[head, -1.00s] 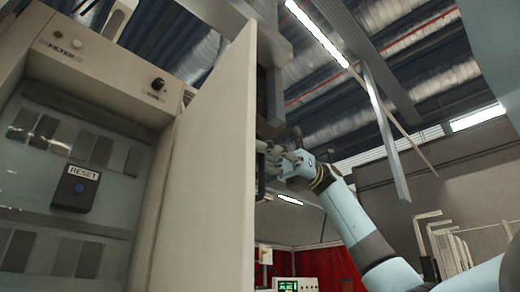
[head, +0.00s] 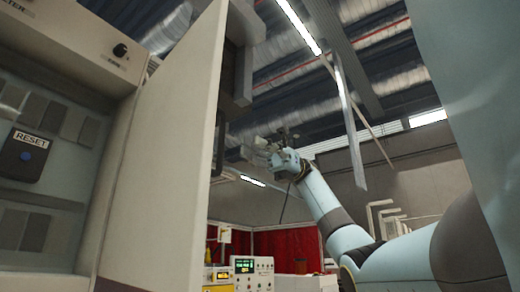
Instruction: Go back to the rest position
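My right arm comes in from the lower right, light blue with dark joints. Its gripper (head: 258,148) is raised in mid-air, just right of the free edge of an open cabinet door (head: 172,150). The fingers are small and dark against the ceiling, and I cannot tell whether they are open or shut. I see no object in them. My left gripper is not in view.
The beige cabinet (head: 62,48) with a RESET button box (head: 27,155) stands open at the left. A control panel with a green display (head: 244,266) and red curtains (head: 285,246) are low in the background. Open air surrounds the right forearm.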

